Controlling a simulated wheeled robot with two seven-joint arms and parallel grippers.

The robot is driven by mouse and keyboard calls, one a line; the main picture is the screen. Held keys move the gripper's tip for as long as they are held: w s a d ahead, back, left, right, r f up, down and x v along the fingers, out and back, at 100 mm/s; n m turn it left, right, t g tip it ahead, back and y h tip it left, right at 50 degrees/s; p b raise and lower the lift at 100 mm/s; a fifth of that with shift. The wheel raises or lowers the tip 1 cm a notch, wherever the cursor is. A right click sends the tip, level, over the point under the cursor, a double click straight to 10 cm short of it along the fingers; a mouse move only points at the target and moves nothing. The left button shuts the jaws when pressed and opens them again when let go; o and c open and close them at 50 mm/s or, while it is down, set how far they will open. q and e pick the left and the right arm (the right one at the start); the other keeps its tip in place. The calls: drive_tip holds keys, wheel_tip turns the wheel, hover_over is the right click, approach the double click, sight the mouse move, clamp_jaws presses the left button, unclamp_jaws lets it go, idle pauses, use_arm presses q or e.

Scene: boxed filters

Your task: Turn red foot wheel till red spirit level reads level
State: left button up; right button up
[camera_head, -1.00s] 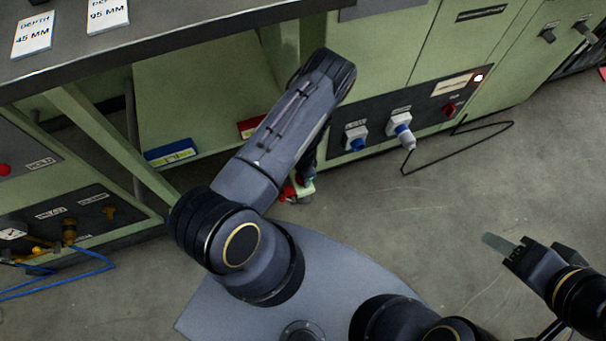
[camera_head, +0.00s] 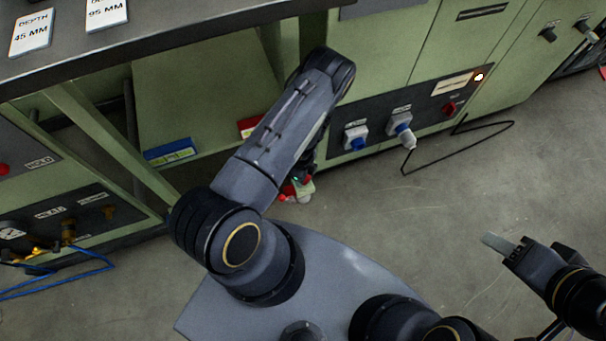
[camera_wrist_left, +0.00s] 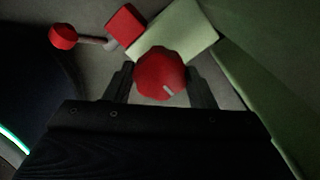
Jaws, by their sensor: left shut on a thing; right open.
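The red foot wheel (camera_wrist_left: 158,74), knobbed with a pale mark on its face, sits between the two fingers of my left gripper (camera_wrist_left: 160,88) in the left wrist view. The fingers are shut on its sides. In the head view my left arm hides most of this spot; only small red and pale green parts (camera_head: 296,190) show under it, low by the cabinet. I cannot make out a spirit level or its bubble in either view. My right gripper (camera_head: 508,247) is open and empty over the floor at the right of the head view.
In the left wrist view a pale green block (camera_wrist_left: 188,42) lies behind the wheel, with a red block (camera_wrist_left: 125,25) and a red knob on a rod (camera_wrist_left: 62,37) beside it.

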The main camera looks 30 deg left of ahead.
use_arm(q)
drive_tip(key=shift+m, duration=0.9)
drive_tip(key=o, duration=1)
drive_tip(key=shift+c, duration=0.2)
wheel_tip(320, 180, up, 8)
drive_tip(key=p, duration=0.3)
drive_tip(key=shift+f, duration=0.1)
